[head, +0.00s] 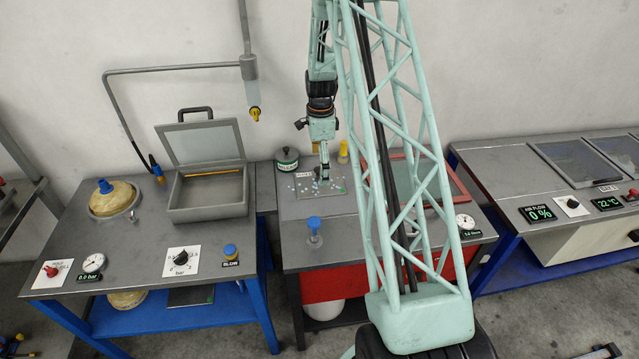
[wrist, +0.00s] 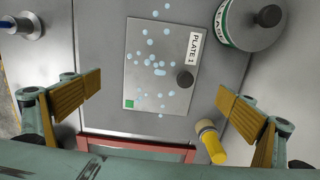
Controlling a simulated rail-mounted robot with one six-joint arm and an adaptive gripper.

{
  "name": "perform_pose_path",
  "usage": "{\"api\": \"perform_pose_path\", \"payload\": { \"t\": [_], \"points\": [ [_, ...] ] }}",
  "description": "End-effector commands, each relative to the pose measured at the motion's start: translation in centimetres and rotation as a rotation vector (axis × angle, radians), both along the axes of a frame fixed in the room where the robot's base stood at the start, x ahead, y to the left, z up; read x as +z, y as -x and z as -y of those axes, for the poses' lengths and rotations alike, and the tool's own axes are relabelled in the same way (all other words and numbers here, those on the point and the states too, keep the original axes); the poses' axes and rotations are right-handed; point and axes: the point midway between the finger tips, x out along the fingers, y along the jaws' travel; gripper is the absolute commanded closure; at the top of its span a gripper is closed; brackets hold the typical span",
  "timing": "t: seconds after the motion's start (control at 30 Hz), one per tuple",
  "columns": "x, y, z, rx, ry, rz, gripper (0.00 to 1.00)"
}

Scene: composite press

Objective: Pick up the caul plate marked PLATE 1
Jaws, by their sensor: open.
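The caul plate marked PLATE 1 (wrist: 140,60) lies flat on the grey bench top. It is a grey plate with a dark round knob (wrist: 184,79), a green corner square, a white label and scattered pale blue spots. In the head view the plate (head: 340,186) lies on the middle bench, partly hidden by my gripper (head: 324,178). In the wrist view my gripper (wrist: 160,87) is open and empty, its two tan-padded fingers wide apart either side of the plate's lower part. The plate appears beyond the fingertips; I see no contact.
A green-and-white can (wrist: 236,26) and a yellow-capped bottle (wrist: 213,148) stand near the plate. A red-framed part (wrist: 130,147) lies along its other side. A blue-topped knob (head: 314,224) stands at the bench front. An open-lidded box (head: 208,190) is on the left bench.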

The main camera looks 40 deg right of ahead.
Motion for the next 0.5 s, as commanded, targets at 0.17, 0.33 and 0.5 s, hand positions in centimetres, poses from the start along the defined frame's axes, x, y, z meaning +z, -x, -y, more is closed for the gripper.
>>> {"api": "perform_pose_path", "payload": {
  "t": [0.17,0.33,0.5],
  "points": [
    [-0.14,-0.01,0.01,0.0,0.0,0.0,0.0],
    [-0.12,-0.01,0.01,0.0,0.0,0.0,0.0],
    [-0.46,-0.02,-0.01,0.0,0.0,0.0,0.0]
  ]
}}
